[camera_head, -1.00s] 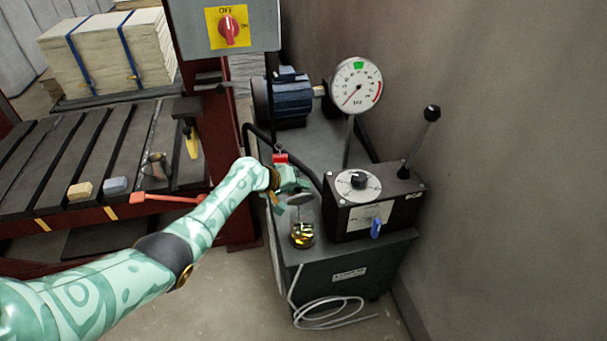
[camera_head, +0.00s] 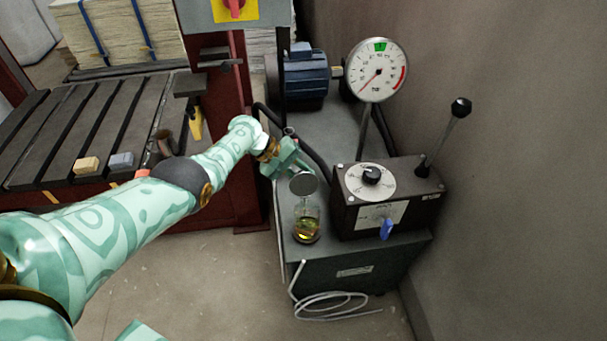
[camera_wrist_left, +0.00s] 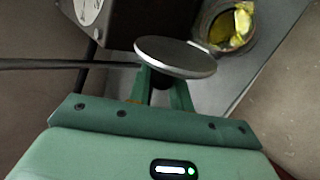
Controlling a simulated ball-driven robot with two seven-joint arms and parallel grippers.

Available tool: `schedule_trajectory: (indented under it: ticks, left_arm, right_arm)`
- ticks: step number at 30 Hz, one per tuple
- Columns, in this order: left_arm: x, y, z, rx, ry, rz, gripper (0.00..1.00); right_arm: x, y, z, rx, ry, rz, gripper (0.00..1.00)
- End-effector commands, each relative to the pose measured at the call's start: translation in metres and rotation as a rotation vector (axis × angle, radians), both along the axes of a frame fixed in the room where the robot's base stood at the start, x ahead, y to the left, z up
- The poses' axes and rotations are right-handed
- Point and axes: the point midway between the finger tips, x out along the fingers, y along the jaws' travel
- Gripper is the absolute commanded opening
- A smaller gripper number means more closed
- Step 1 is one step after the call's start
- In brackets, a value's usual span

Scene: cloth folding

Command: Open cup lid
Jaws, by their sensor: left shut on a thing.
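The lid is a round grey disc with a dark knob (camera_wrist_left: 175,55), and my left gripper (camera_wrist_left: 165,92) is shut on that knob. In the head view the lid (camera_head: 303,184) is tilted, its flat face turned toward the camera, and it hides part of the gripper (camera_head: 294,168). The cup (camera_head: 306,226) is a clear glass with something yellow inside, standing upright on the grey machine top just below the lid. In the left wrist view the cup's mouth (camera_wrist_left: 226,27) is uncovered, with the lid beside it. My right gripper is not in view.
A black control box (camera_head: 383,195) with a dial, blue knob and lever stands right of the cup. A pressure gauge (camera_head: 378,71) and blue motor (camera_head: 305,76) are behind. A dark slatted bench (camera_head: 70,135) is at left. A pale hose (camera_head: 335,305) lies coiled on the floor.

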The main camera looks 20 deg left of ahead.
Motion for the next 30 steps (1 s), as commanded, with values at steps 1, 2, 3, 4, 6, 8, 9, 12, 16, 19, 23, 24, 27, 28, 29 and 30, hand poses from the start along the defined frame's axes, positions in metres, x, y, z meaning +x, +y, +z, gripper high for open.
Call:
schedule_trajectory:
  ticks: [1,2,3,4,6,8,9,12,16,19,23,24,27,28,29,30]
  left_arm:
    - [0.0,0.0,-0.002,-0.001,0.005,0.0,0.0]
    - [0.0,0.0,-0.002,-0.002,0.007,0.0,0.0]
    - [0.0,0.0,-0.002,-0.003,0.009,0.0,0.0]
    - [0.0,0.0,-0.002,-0.003,0.009,0.0,0.0]
    - [0.0,0.0,-0.001,-0.004,0.009,0.0,0.0]
    - [0.0,0.0,-0.001,-0.004,0.009,0.0,0.0]
    - [0.0,0.0,-0.001,-0.003,0.009,0.0,0.0]
    - [0.0,0.0,-0.001,-0.004,0.008,0.0,0.0]
    - [0.0,0.0,-0.001,-0.004,0.008,0.0,0.41]
    - [0.0,0.0,-0.001,-0.004,0.008,0.0,0.41]
    - [0.0,0.0,0.0,-0.004,0.008,0.0,0.41]
    - [0.0,0.001,0.0,-0.003,0.006,0.0,0.41]
    - [-0.001,0.006,0.008,-0.003,0.005,0.001,0.41]
    - [-0.002,0.009,0.011,-0.003,0.005,0.001,0.41]
    - [-0.004,0.012,0.016,-0.003,0.004,0.002,0.41]
    - [-0.006,0.017,0.023,-0.004,0.003,0.002,0.41]
  right_arm:
    - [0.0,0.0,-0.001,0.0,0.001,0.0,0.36]
    - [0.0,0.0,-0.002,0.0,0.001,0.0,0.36]
    - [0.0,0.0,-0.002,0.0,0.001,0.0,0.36]
    - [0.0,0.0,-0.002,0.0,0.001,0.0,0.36]
    - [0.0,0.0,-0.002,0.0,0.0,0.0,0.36]
    - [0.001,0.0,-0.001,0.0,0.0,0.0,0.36]
    - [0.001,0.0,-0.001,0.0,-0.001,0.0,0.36]
    - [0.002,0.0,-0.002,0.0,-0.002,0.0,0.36]
    - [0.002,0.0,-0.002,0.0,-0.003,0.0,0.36]
    - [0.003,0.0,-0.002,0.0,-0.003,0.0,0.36]
    - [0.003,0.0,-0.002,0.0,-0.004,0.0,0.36]
    - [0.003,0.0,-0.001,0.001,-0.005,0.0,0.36]
    - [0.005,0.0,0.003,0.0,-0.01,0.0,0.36]
    - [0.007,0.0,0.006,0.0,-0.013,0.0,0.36]
    - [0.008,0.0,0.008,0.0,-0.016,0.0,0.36]
    - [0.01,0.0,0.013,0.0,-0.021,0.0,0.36]
